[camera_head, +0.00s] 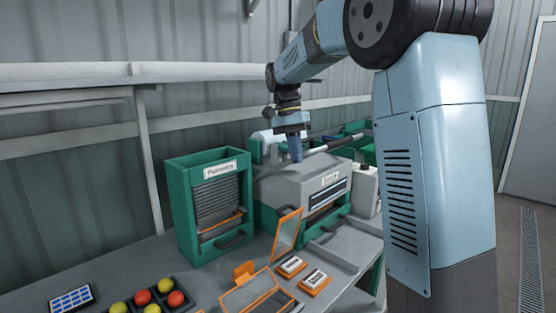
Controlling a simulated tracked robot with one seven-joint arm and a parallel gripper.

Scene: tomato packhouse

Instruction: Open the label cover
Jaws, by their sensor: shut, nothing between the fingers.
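Two orange-framed clear panels are in view, and I cannot tell for sure which is the label cover. One orange-framed panel (274,235) stands raised and tilted in front of the grey machine. The other orange-framed panel (229,305) lies low at the bench front, with an orange block (244,270) at its back edge. My gripper (297,158) is shut and empty, pointing down in front of the grey machine's top, above and apart from both panels. The lettering on the plates is too small to read surely.
The grey machine (290,192) with a green base stands mid-bench. A green cabinet (172,205) with a grey shutter is left of it. Two orange-based blocks (291,266) (314,282) lie in front. A dark tray (183,291) holds red and yellow tomatoes.

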